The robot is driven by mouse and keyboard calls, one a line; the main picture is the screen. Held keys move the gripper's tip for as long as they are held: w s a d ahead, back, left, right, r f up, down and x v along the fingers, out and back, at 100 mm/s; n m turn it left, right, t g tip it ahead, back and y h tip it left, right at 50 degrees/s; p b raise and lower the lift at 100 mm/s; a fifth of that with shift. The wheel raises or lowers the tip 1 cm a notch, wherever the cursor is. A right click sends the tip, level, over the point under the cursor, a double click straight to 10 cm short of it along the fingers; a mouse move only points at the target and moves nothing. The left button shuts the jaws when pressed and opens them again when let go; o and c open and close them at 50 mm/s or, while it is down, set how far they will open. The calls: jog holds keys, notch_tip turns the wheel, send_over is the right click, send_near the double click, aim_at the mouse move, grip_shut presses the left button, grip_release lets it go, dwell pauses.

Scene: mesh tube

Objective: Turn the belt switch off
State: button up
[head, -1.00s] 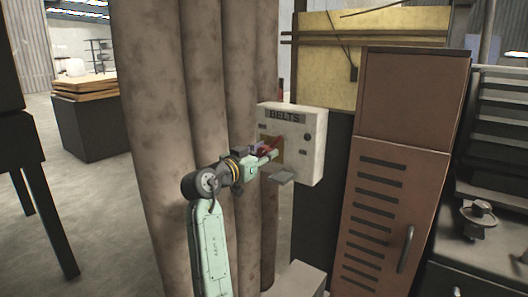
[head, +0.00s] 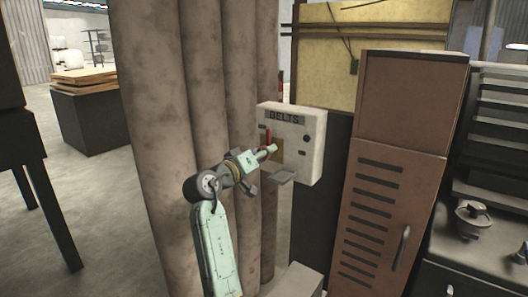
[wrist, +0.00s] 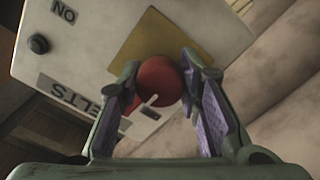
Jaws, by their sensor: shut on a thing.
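The belt switch is a white box (head: 306,142) marked "BELTS", fixed beside thick brown pipes in the head view. It also fills the upper left of the wrist view (wrist: 110,30), turned over, with "ON" readable at its edge. Its red handle (head: 267,136) shows upright near the left of the box's front. In the wrist view the round red end of the handle (wrist: 158,78) sits between my fingers, before a yellowish plate (wrist: 160,42). My gripper (wrist: 160,75) is shut on the handle; in the head view my gripper (head: 271,150) covers its lower part.
The brown pipes (head: 165,120) stand close to the left, and a brown locker (head: 393,180) stands to the right. A black round button (wrist: 38,44) is on the box.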

dwell(0.5)
jog(key=o, duration=1.1)
jog(key=shift+o, duration=0.2)
jog(key=v, duration=1.2)
